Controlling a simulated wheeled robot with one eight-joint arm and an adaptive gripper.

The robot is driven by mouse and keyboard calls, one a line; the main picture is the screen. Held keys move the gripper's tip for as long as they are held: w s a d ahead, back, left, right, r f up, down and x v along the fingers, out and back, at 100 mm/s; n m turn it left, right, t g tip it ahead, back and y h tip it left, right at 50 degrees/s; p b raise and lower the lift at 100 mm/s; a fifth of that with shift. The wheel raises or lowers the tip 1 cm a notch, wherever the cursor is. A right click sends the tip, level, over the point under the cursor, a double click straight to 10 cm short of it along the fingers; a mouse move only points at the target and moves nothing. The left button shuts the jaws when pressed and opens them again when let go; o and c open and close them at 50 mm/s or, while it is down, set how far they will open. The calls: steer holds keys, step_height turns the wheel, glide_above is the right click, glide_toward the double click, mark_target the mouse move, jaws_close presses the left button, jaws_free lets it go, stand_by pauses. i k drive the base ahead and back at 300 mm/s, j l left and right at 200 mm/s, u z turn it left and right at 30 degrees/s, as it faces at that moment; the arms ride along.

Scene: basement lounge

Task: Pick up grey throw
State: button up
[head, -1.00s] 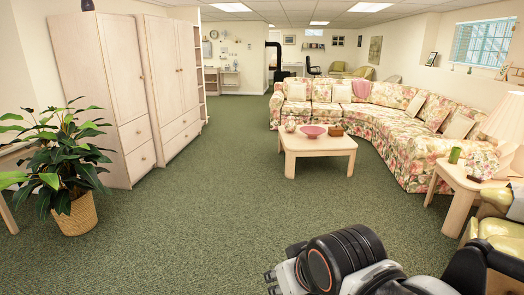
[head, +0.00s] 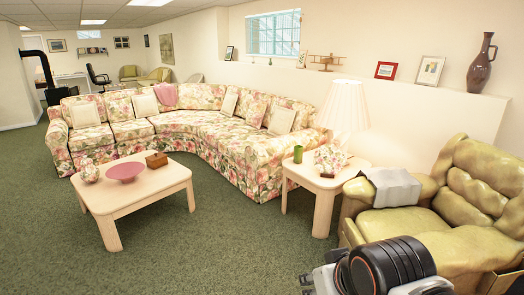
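My arm shows at the bottom right, in front of the armchair. A small part of what looks like my gripper (head: 306,284) shows at the bottom edge, left of and nearer than the throw and apart from it. Its fingers are mostly cut off, so I cannot tell whether it is open or shut.
A side table (head: 322,183) with a lamp (head: 343,107), a green cup (head: 298,154) and a floral box stands left of the armchair. A floral sectional sofa (head: 245,150) curves behind. A coffee table (head: 140,190) stands at left. Green carpet in front is clear.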

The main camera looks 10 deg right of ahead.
mark_target(395, 186)
steer(key=i+z, duration=0.2)
steer(key=i, duration=0.4)
steer(key=i+z, duration=0.2)
steer(key=i, duration=0.45)
steer(key=i+j+z, duration=0.2)
steer(key=i, duration=0.4)
steer(key=i+z, duration=0.3)
steer(key=z, duration=0.15)
steer(key=i+j+z, duration=0.15)
steer(key=i+z, duration=0.3)
steer(key=i+j+z, duration=0.2)
steer(key=z, duration=0.25)
steer(key=i+j+z, duration=0.2)
steer(key=z, duration=0.25)
steer(key=i+j+z, duration=0.3)
steer(key=j, duration=0.2)
